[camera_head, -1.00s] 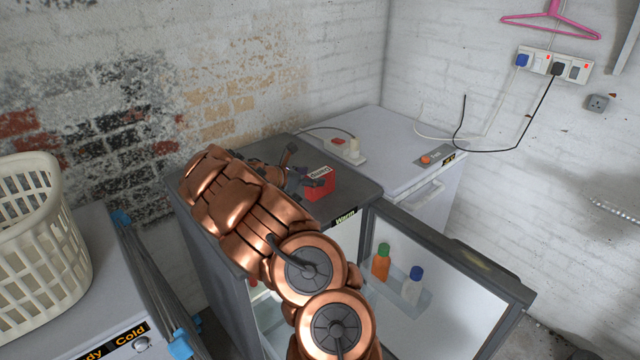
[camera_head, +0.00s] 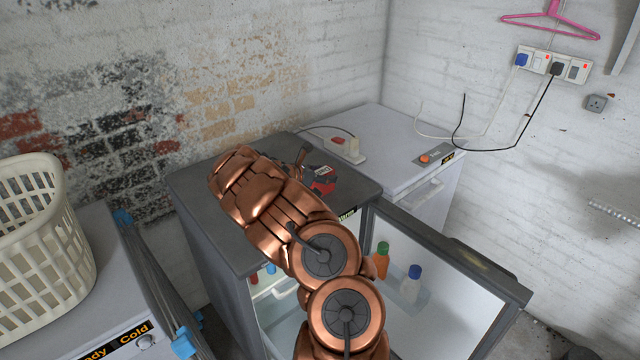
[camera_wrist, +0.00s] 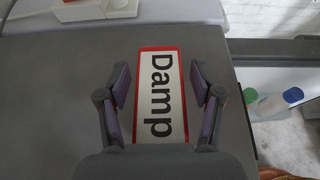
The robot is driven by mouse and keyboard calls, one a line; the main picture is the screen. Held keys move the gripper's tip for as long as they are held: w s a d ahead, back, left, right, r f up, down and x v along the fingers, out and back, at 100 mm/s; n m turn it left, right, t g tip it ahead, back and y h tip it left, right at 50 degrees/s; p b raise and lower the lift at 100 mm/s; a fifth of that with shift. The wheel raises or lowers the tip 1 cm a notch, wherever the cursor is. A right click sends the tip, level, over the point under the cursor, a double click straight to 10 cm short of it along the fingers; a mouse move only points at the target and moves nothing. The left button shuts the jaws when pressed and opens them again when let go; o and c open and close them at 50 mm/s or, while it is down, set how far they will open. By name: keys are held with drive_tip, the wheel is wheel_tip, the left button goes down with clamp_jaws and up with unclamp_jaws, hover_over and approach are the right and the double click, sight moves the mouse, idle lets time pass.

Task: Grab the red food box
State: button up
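The red food box (camera_head: 322,174) stands on the dark grey top of the open fridge (camera_head: 195,190), partly hidden by my gripper in the head view. In the wrist view the red box (camera_wrist: 160,98) has a white top face reading "Damp". My gripper (camera_wrist: 159,72) is open, with one finger on each side of the box. A narrow gap shows between each finger and the box, so it does not look clamped. The near end of the box is hidden by the gripper's body.
A white power strip (camera_head: 344,150) with a cable lies behind the box. A white freezer (camera_head: 400,140) stands at the right. The open fridge door (camera_head: 450,300) holds bottles and juts out front. A cream laundry basket (camera_head: 40,240) sits at the left.

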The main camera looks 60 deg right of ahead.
clamp_jaws()
idle(0.3)
drive_tip(key=shift+r, duration=0.1)
